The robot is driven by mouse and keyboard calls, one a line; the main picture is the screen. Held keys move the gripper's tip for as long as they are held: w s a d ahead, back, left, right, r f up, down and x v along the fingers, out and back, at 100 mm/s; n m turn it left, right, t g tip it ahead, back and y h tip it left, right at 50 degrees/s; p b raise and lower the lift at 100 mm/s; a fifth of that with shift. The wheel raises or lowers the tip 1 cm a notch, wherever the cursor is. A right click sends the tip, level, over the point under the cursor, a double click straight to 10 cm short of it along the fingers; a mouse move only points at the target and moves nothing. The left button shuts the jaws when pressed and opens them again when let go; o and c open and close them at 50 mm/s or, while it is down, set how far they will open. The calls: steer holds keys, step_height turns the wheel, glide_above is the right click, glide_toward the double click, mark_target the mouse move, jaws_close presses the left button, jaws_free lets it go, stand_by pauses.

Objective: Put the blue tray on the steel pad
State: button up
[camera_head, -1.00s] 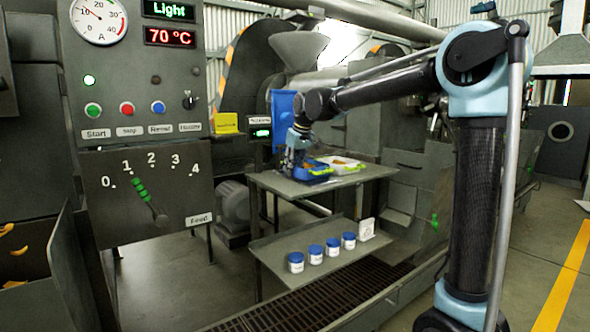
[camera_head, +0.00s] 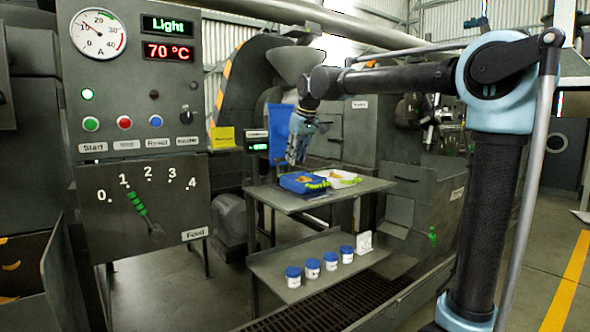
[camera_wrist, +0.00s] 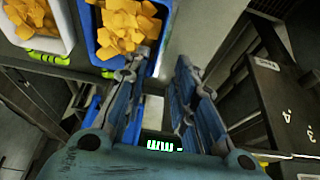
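The blue tray (camera_head: 298,187) holds orange pieces and sits on the upper shelf of a dark metal stand. It also shows at the top of the wrist view (camera_wrist: 90,40). My gripper (camera_head: 293,162) is just above the tray's left side in the head view, fingers pointing down. In the wrist view my gripper (camera_wrist: 162,58) has its fingers apart with nothing between them; the left finger overlaps the tray's edge in the picture. I cannot clearly make out the steel pad; a dark edge shows under the tray.
A white tray (camera_head: 341,184) with orange pieces and green clips stands close right of the blue tray. Several blue-lidded jars (camera_head: 312,268) stand on the lower shelf (camera_head: 268,270). A control panel (camera_head: 150,200) stands at left.

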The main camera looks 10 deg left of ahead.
steer(key=s+d+f+m+h, duration=0.1)
steer(key=s+d+f+m, duration=0.2)
steer(key=d, duration=0.6)
steer(key=s+d+f, duration=0.3)
steer(key=d+f, duration=0.2)
steer(key=d, duration=0.4)
steer(key=s+d+f+m+h, duration=0.15)
steer(key=s+d+f, duration=0.25)
steer(key=d, duration=0.6)
steer(key=s+d+f+m, duration=0.2)
steer(key=s+d+f, duration=0.5)
steer(key=s+f, duration=0.2)
steer(key=s+d+f+m, duration=0.3)
steer(key=s+d+f, duration=0.5)
steer(key=f, duration=0.6)
steer(key=shift+s+g+h, duration=0.35)
steer(key=shift+s+g, duration=0.05)
steer(key=shift+s, duration=0.4)
steer(key=shift+w+f, duration=0.15)
steer(key=shift+w, duration=0.35)
